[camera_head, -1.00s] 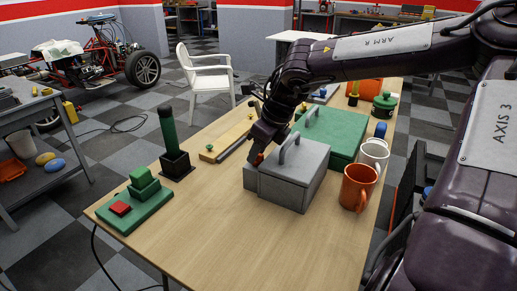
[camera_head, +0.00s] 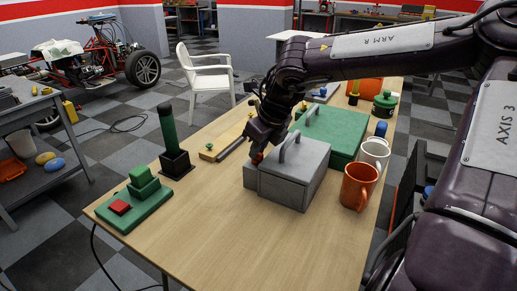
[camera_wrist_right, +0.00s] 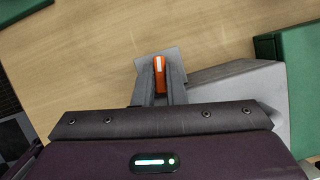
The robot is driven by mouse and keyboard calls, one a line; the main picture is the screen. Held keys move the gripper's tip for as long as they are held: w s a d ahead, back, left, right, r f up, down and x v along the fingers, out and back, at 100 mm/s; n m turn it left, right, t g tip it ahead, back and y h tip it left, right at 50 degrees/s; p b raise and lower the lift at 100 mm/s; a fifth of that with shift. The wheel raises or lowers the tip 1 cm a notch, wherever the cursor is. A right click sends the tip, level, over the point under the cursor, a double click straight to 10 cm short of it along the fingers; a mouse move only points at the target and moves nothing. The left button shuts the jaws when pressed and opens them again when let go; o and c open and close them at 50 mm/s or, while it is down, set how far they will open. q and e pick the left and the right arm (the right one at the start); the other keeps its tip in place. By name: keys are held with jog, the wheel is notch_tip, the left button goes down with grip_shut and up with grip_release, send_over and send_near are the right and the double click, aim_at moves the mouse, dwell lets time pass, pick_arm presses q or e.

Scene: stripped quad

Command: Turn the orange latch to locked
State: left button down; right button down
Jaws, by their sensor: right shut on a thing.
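The orange latch (camera_wrist_right: 159,75) shows in the right wrist view as a small orange piece with a pale stripe, between the two fingers of my right gripper (camera_wrist_right: 160,88). In the head view only a bit of the latch (camera_head: 257,158) shows under my right gripper (camera_head: 259,152), at the left end of a grey box (camera_head: 296,175) with a handle on its lid. The right gripper is shut on the latch, pointing down. The fingers hide much of the latch, so I cannot tell its locked or unlocked position. My left gripper is not in view.
A green case (camera_head: 335,136) stands behind the grey box. An orange mug (camera_head: 358,188) and a white mug (camera_head: 374,153) stand to its right. A dark post in a block (camera_head: 176,162) and a green block with a red button (camera_head: 133,208) are left. The front tabletop is clear.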

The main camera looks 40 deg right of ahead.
jog(key=m+h, duration=0.1)
jog(key=m, duration=0.1)
jog(key=m+h+b, duration=0.1)
jog(key=m, duration=0.2)
jog(key=shift+a+m+g, duration=0.1)
jog(key=shift+m+g, duration=0.2)
jog(key=m+h, duration=0.1)
jog(key=m, duration=0.2)
jog(key=shift+w+a+m+g, duration=0.1)
jog(key=shift+m+g, duration=0.2)
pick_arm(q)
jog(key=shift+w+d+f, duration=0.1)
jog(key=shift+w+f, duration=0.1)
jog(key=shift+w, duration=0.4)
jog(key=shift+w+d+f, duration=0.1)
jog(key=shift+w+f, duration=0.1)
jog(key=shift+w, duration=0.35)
pick_arm(e)
jog(key=shift+h, duration=0.3)
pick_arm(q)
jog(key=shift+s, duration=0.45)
pick_arm(e)
jog(key=shift+m, duration=0.3)
